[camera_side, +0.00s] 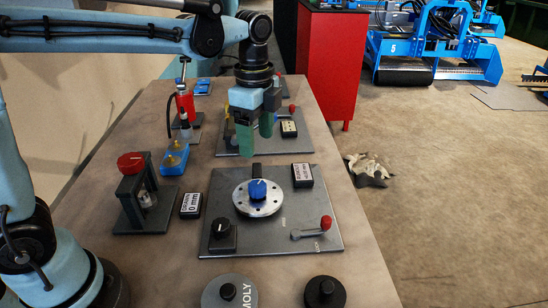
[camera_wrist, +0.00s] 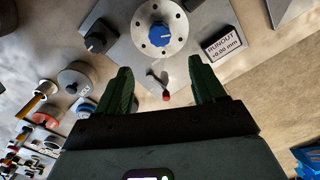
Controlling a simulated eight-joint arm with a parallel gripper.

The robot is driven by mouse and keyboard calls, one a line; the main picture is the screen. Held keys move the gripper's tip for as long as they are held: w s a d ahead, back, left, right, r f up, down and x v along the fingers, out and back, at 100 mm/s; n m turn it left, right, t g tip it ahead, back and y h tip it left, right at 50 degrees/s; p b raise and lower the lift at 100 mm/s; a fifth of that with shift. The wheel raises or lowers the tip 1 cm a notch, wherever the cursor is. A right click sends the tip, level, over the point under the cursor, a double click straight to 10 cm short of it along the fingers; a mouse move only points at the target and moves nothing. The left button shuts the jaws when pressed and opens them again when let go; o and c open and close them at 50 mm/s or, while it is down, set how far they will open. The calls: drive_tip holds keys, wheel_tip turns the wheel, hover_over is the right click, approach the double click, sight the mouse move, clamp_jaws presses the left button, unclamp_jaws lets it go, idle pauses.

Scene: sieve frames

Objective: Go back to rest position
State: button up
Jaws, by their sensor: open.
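In the wrist view the fingers (camera_wrist: 160,70) are spread wide. Beyond them are a round metal disc (camera_wrist: 178,51) with a blue knob (camera_wrist: 160,35), and a red-tipped lever (camera_wrist: 165,92) lies between them in the picture. In the side view the disc (camera_side: 244,205) and its blue knob (camera_side: 257,189) sit on the nearer plate, apart from the fingers.
A runout display (camera_side: 302,176), black knob (camera_side: 223,236) and red-tipped lever (camera_side: 325,224) are on the nearer plate. A red-knobbed stand (camera_side: 133,190), blue-and-brass piece (camera_side: 174,158) and red tool on a stand (camera_side: 186,108) line the left. A red cabinet (camera_side: 331,65) stands behind.

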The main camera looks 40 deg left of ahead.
drive_tip(key=shift+s, duration=0.1)
drive_tip(key=s+a+f+n+t, duration=0.3)
drive_tip(key=s+a+n+t, duration=0.2)
drive_tip(key=n, duration=1)
drive_tip(key=shift+s+a+t, duration=0.15)
drive_tip(key=shift+s+t, duration=0.95)
drive_tip(key=shift+s, duration=1.3)
